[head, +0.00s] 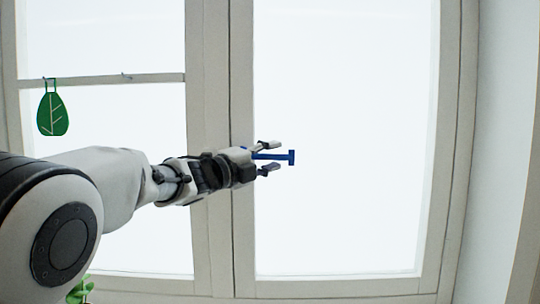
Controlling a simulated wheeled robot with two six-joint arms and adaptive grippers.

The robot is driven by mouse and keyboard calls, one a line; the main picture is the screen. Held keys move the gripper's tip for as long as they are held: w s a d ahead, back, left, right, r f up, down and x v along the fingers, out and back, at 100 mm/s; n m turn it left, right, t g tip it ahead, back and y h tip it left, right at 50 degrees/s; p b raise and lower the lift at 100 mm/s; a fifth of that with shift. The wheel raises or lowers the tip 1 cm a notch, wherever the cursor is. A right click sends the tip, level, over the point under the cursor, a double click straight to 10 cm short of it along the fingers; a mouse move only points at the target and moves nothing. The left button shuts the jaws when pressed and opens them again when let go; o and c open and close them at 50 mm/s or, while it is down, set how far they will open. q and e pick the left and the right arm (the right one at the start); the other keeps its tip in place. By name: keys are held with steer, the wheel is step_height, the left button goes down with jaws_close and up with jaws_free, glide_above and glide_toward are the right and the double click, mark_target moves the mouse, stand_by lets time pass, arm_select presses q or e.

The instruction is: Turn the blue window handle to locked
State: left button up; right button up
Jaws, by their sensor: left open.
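The blue window handle (291,157) shows at the middle of the head view, in front of the bright right pane. Its bar lies about level and ends at the right in a short upright crosspiece. My left gripper (269,157) reaches in from the left with its two fingers open, one above and one below the bar. I cannot tell whether either finger touches it. The handle's left end and its mount are hidden behind the gripper. My right gripper is not in view.
The pale window frame (242,60) runs upright behind my left wrist. A green leaf ornament (52,114) hangs from the crossbar at the left. A green plant (79,291) shows at the bottom left. The space right of the handle is clear.

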arm_select(q)
steer(key=shift+s, duration=0.15)
steer(key=c, duration=0.5)
jaws_close()
steer(key=shift+a+r, duration=0.1)
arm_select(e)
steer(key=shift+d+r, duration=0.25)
